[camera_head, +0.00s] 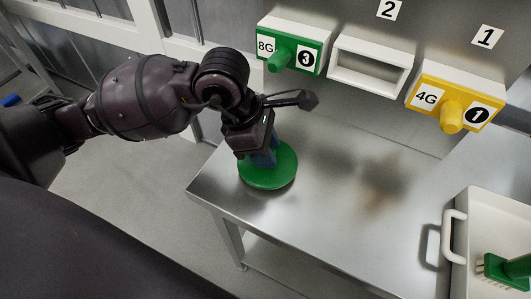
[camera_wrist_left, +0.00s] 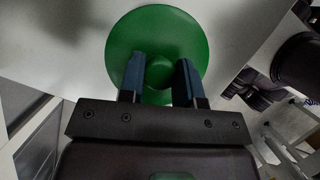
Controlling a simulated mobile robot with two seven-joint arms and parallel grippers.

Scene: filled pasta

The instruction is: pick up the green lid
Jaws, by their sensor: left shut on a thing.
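The green lid (camera_head: 268,178) is a round disc at the left end of the steel table, near its edge. It also shows in the left wrist view (camera_wrist_left: 188,32), with a round knob in its middle. My left gripper (camera_head: 266,158) is above the lid and points down, with its blue fingers (camera_wrist_left: 160,75) shut on the knob. In the head view the gripper hides the knob. I cannot tell whether the lid touches the table. My right gripper is not in view.
On the back wall are a green box marked 8G and 3 (camera_head: 310,55), an empty white frame (camera_head: 345,83) and a yellow box marked 4G and 1 (camera_head: 428,98). A white tray (camera_head: 470,205) with a green part stands at the right. The table's middle (camera_head: 350,195) is clear.

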